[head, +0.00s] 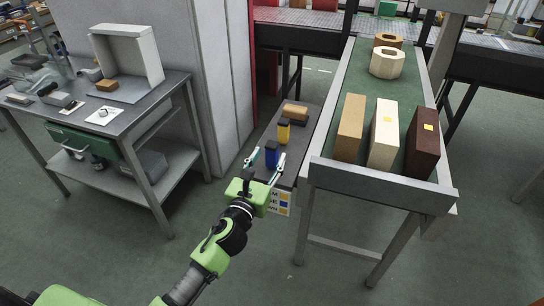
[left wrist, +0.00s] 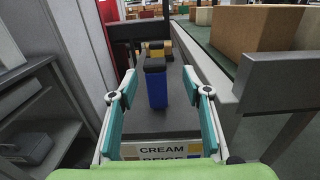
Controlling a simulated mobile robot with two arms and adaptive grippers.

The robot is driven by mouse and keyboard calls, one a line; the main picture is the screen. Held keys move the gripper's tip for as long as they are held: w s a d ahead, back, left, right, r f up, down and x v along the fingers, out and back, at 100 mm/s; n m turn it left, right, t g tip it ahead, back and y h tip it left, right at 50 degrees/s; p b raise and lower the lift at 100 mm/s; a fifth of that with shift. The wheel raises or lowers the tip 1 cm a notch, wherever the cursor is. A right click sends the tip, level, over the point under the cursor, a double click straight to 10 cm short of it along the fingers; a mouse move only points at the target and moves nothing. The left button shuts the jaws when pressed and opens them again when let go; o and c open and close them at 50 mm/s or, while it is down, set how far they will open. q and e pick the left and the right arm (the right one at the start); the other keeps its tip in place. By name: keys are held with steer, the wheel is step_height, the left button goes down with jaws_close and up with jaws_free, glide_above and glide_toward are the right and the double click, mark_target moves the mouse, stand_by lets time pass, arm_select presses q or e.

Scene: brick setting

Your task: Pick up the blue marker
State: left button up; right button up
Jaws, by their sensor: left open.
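The blue marker (head: 271,152), a dark-capped blue block shape, stands upright on a narrow dark shelf (head: 262,178). In the left wrist view the blue marker (left wrist: 157,92) appears between my two fingers, with gaps on both sides. My left gripper (head: 267,159) is open around the near side of the marker, its fingers spread left and right; the left wrist view also shows the gripper (left wrist: 159,72). I cannot tell exactly how deep the marker sits between the fingertips. My right gripper is not in view.
A yellow marker (head: 284,131) with a dark cap stands behind the blue one, and a brown block (head: 295,111) lies farther back. A raised green-topped table (head: 340,172) with blocks borders the shelf on the right. A grey cabinet (head: 212,90) stands left.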

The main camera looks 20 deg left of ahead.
mark_target(270, 150)
arm_select(q)
steer(key=shift+w+a, duration=0.15)
steer(key=shift+w, duration=1.3)
steer(key=shift+w+a, duration=0.15)
steer(key=shift+w, duration=1.3)
steer(key=c, duration=1.2)
